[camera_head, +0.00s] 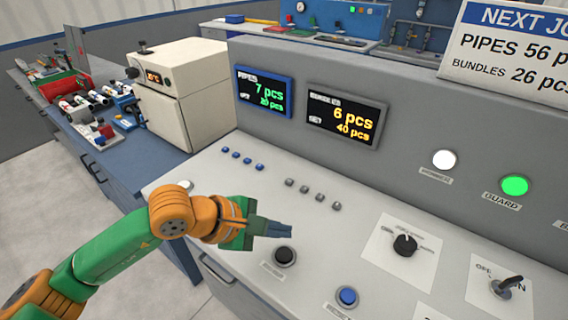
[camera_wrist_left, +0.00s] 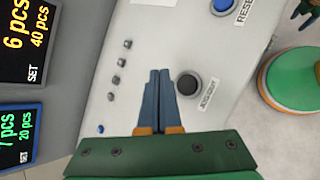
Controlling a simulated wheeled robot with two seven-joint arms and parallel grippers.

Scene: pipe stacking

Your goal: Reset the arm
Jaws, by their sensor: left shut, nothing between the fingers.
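My left gripper (camera_head: 278,230) is above the sloped grey control panel (camera_head: 210,178), close to a black round button (camera_head: 284,256). Its blue fingers are together and hold nothing. In the left wrist view the closed fingers (camera_wrist_left: 158,78) point across the panel, with the black button (camera_wrist_left: 187,85) just to their right. I cannot tell whether the fingers touch the panel. My orange and green left arm (camera_head: 120,250) reaches in from the lower left.
A blue button (camera_head: 347,297), a rotary knob (camera_head: 404,244) and a toggle switch (camera_head: 507,285) sit on the panel to the right. Two displays (camera_head: 264,92) (camera_head: 343,115) stand behind it. A beige oven-like box (camera_head: 185,90) and a cluttered blue bench (camera_head: 110,150) are at the left.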

